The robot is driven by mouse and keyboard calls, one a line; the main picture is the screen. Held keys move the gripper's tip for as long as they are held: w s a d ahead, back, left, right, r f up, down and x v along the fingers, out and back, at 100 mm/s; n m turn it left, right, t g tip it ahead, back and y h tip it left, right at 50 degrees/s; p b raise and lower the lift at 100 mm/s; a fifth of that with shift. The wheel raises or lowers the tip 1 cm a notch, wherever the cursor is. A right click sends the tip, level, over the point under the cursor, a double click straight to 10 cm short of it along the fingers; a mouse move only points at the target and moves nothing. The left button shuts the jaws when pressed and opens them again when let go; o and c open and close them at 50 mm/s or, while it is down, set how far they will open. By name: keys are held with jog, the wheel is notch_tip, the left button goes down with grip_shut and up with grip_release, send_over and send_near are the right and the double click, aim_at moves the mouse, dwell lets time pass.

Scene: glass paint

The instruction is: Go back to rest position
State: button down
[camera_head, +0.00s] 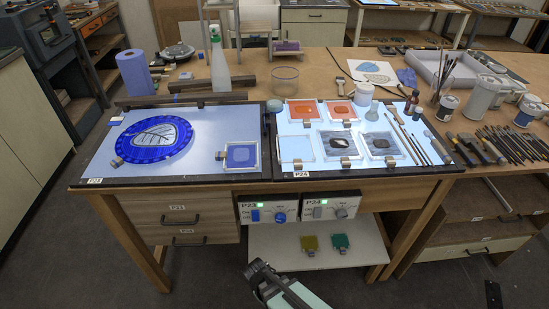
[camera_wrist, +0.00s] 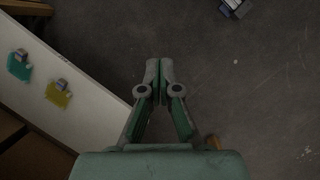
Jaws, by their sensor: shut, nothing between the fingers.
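My gripper (camera_head: 258,268) shows at the bottom middle of the head view, low in front of the bench and apart from it. In the wrist view my gripper (camera_wrist: 160,66) points out over the dark floor, with its fingertips together and nothing between them. The white lower shelf (camera_head: 283,257) is just beyond it in the head view, and its edge runs along the left of the wrist view (camera_wrist: 75,118).
On the shelf lie a yellow tile (camera_head: 310,243) and a teal tile (camera_head: 340,241), each with a clip. Above are two control boxes (camera_head: 263,214). The bench holds lit panels (camera_head: 100,165), with a blue disc (camera_head: 148,140) and framed glass samples. The floor (camera_head: 215,280) around my gripper is clear.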

jog(key=s+d+f+m+g+y, duration=0.3)
jog(key=s+d+f+m+g, duration=0.2)
jog(key=s+d, duration=0.9)
jog(key=d+m, duration=0.2)
jog(key=m, duration=0.1)
jog(key=shift+d+m, duration=0.35)
jog(key=shift+m, duration=0.05)
